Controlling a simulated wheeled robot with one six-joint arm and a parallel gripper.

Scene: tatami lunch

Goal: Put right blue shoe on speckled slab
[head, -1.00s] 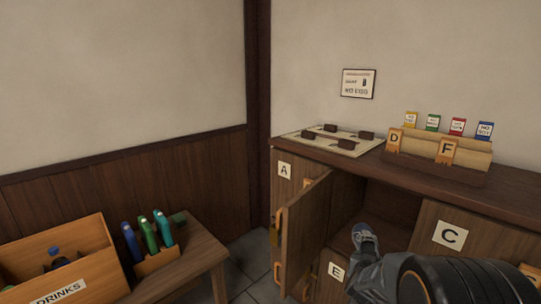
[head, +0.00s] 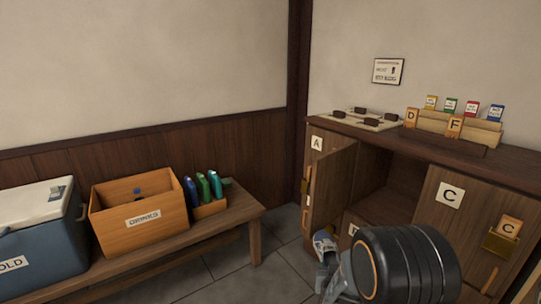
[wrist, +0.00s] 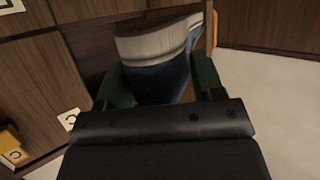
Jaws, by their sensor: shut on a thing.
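My gripper (wrist: 155,90) is shut on a blue shoe (wrist: 165,75) with a white sole, which sits between the dark green fingers in the wrist view. In the head view the shoe (head: 323,243) shows small beside my arm, in front of the cabinet and below its open door. My arm hides part of it. Whether it is the right shoe of a pair, I cannot tell. A pale surface (wrist: 280,105) lies at the right of the wrist view; I cannot tell if it is the speckled slab. No slab is clear in the head view.
The cabinet (head: 449,150) has an open door (head: 332,187) beside an empty-looking compartment. A bench (head: 240,208) at left holds a drinks box (head: 160,224), bottles and a blue cooler (head: 35,240). Grey tiled floor (head: 285,250) lies open between bench and cabinet.

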